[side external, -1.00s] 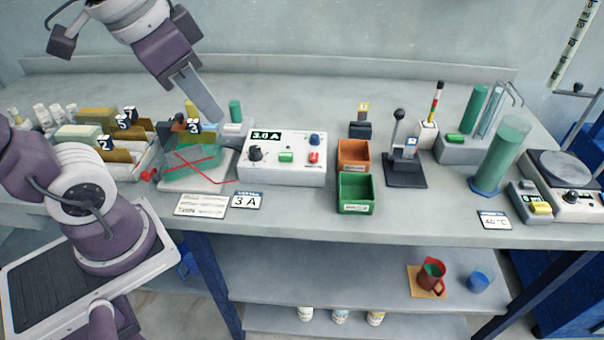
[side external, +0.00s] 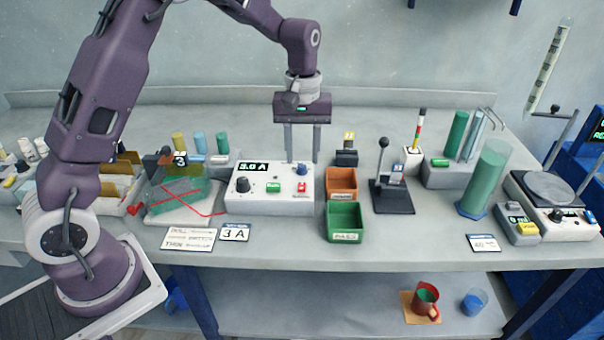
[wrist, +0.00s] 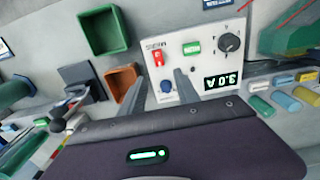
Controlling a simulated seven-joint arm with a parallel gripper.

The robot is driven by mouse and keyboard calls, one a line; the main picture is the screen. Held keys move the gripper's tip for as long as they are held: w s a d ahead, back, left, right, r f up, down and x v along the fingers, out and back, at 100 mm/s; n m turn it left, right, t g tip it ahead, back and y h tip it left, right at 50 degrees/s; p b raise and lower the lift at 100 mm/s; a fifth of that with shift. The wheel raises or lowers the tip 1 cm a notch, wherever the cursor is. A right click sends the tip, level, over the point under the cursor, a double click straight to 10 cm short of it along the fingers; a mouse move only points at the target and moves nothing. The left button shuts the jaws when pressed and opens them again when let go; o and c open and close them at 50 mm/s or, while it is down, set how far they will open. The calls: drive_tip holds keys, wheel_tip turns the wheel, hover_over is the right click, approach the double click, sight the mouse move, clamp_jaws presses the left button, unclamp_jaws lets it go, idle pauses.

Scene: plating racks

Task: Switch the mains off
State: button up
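The white power supply box (side external: 270,203) stands mid-bench with a lit "3.0 A" display (side external: 252,168). In the wrist view, a red switch (wrist: 158,59) sits beside a label that seems to read "MAINS" upside down; the red switch also shows on the box's right side (side external: 302,187). A green button (side external: 273,187), a black dial (side external: 243,184) and a blue knob (side external: 302,169) are on the same panel. My gripper (side external: 302,160) points down above the back right of the box, fingers apart and empty. In the wrist view its fingertips are near the blue knob (wrist: 167,87).
Orange (side external: 341,183) and green (side external: 345,221) bins stand just right of the box. A black-knobbed lever stand (side external: 392,197) is further right. A tray with red wires (side external: 180,208) lies left. Cards (side external: 235,232) lie in front.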

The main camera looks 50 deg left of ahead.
sight(302, 182)
wheel_tip(302, 182, down, 6)
drive_tip(key=shift+f, duration=0.1)
clamp_jaws()
